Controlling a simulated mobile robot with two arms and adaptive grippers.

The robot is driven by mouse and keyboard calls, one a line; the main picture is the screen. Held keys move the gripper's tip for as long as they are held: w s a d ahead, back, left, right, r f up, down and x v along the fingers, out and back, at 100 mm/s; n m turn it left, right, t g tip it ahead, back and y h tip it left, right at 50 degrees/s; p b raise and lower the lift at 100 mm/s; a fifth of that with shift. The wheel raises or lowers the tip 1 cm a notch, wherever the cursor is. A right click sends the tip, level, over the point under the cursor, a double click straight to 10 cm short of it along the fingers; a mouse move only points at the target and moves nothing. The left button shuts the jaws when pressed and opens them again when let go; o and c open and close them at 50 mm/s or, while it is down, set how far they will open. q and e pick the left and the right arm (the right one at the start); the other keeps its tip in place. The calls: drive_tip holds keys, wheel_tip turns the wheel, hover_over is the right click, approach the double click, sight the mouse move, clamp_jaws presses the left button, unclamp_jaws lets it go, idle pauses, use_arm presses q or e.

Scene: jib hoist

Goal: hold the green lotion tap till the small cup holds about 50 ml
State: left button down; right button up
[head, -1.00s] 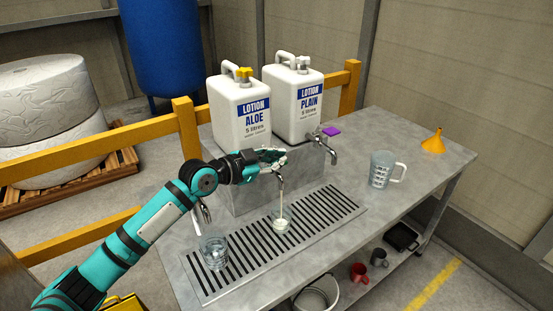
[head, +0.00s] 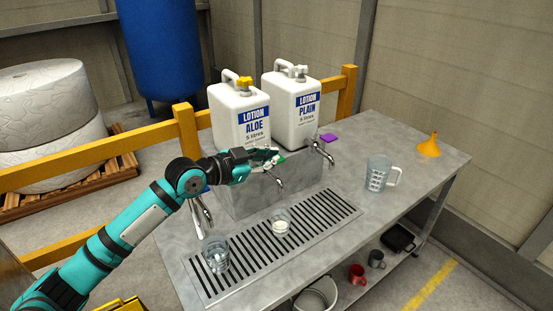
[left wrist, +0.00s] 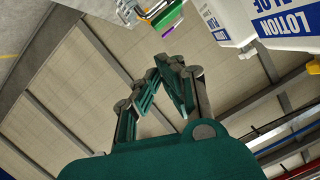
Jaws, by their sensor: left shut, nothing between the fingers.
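The green lotion tap (head: 279,181) is the middle tap on the grey metal box, and part of its green lever (head: 280,160) shows beside my fingers. No stream comes from its spout. The small cup (head: 281,229) stands upright on the slotted drain below it, with white lotion in its lower part; I cannot read its level. My left gripper (head: 272,157) is shut and empty, close to the lever; I cannot tell if it touches. In the left wrist view its fingertips (left wrist: 170,62) come together, with a green lever (left wrist: 167,14) beyond them. My right gripper is not in view.
Another tap (head: 201,213) and a larger glass (head: 215,254) are at left. A tap with a purple lever (head: 329,137) is at right. Lotion jugs (head: 240,135) stand behind. A measuring jug (head: 378,173) and orange funnel (head: 430,147) are at right on the bench.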

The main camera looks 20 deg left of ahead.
use_arm(q)
drive_tip(key=b+v, duration=0.2)
drive_tip(key=v, duration=0.4)
drive_tip(key=shift+a, duration=0.35)
drive_tip(key=shift+s, duration=0.1)
